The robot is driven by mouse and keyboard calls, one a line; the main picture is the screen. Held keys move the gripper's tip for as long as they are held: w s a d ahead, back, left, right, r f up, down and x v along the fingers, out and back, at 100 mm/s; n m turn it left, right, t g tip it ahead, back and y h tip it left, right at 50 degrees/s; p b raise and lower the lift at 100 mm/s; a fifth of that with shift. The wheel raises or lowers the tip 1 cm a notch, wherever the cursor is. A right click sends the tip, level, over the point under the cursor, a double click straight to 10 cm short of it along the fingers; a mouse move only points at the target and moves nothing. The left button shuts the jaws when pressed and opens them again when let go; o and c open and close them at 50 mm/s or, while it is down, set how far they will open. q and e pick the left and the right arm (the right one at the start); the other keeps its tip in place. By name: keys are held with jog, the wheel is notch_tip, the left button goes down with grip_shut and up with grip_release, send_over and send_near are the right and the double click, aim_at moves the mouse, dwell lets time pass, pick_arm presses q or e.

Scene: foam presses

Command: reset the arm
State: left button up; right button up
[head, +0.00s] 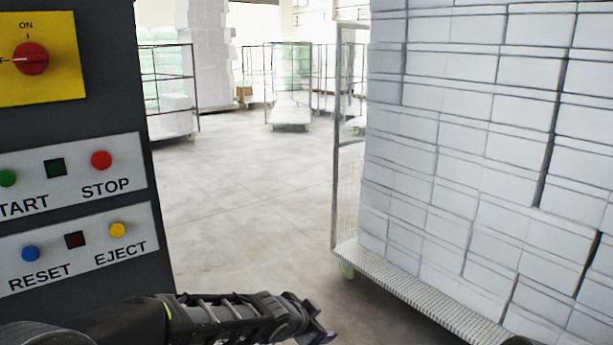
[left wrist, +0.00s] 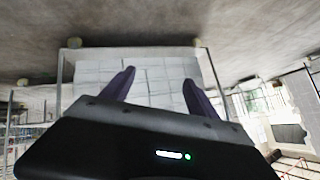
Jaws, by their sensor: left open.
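My left arm comes in low from the left in the head view, with my left gripper (head: 318,333) at the bottom middle, over the floor and apart from the panel. The left wrist view shows the same gripper (left wrist: 158,88) with its two dark fingers spread and nothing between them. My right gripper is not in view; a small dark shape at the bottom right edge of the head view is too cut off to tell.
A dark control panel (head: 100,115) with a red knob (head: 31,58) and START, STOP, RESET and EJECT buttons stands at the left. A trolley (head: 400,285) stacked with white blocks (head: 480,150) stands at the right. Open floor (head: 240,190) lies between them, with wire carts (head: 290,85) behind.

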pick_arm(q)
jog(key=s+a+f+n+g, duration=0.2)
jog(key=s+f+n, duration=0.2)
jog(key=s+f, duration=0.6)
jog(key=s+a+f+n+g, duration=0.2)
jog(key=s+f+n, duration=0.35)
jog(key=f, duration=0.85)
jog(key=s+a+f+n+g, duration=0.1)
jog(key=s+f, duration=0.4)
jog(key=s, duration=0.5)
jog(key=s+a+f+n+g, duration=0.2)
jog(key=s+a+f, duration=0.2)
jog(key=s, duration=0.6)
jog(key=shift+s+a+f+g, duration=0.2)
jog(key=shift+a+f+g, duration=0.15)
jog(key=shift+f, duration=0.5)
